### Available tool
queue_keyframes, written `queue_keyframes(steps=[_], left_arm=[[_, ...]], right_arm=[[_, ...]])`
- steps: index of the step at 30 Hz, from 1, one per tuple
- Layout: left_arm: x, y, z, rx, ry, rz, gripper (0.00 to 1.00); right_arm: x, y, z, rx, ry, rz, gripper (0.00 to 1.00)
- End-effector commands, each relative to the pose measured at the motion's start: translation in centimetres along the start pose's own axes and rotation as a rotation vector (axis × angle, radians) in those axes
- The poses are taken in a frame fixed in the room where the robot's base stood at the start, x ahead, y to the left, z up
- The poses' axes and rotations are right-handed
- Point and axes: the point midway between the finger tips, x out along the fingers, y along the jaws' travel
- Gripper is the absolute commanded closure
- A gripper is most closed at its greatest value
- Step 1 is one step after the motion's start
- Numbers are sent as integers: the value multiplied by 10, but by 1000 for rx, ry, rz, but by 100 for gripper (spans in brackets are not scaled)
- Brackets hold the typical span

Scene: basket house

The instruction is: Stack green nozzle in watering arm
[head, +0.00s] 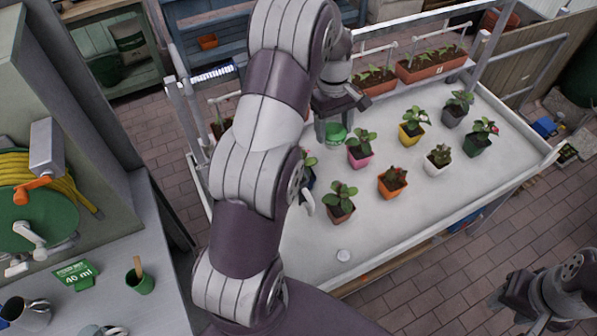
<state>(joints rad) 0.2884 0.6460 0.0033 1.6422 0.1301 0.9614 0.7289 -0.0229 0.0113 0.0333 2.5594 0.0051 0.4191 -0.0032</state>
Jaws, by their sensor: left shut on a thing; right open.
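My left gripper (334,122) is shut on a small green piece (337,136), which looks like the green nozzle. It is low over the white table, behind the pink pot. Whether the piece touches the table is unclear. A thin white bar with uprights (417,25) runs above the planters at the back; I cannot tell if this is the watering arm. My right gripper (508,292) is open and empty at the lower right, off the table. My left arm hides much of the table's left side.
Several potted plants, including a pink pot (360,158) and an orange pot (392,183), stand on the white table (450,203). Long planters (431,66) are behind. A grey counter (160,300) is at left.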

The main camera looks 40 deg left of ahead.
Motion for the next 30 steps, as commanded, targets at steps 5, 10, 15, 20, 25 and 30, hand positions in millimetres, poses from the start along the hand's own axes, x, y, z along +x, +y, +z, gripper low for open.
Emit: queue_keyframes(steps=[5,10,15,20,25,30], left_arm=[[45,-46,-8,-3,1,2,71],[58,-79,-10,0,2,2,71],[65,-92,-11,3,0,-1,71],[87,-92,-14,4,-3,-2,71],[97,-92,-15,5,1,0,71],[98,-91,-16,5,1,0,71]], right_arm=[[67,0,8,0,-1,0,57],[91,0,11,0,-1,0,57],[97,0,12,0,0,0,57],[91,0,11,0,-1,0,57],[91,0,11,0,0,0,57],[92,0,11,0,0,0,57]])
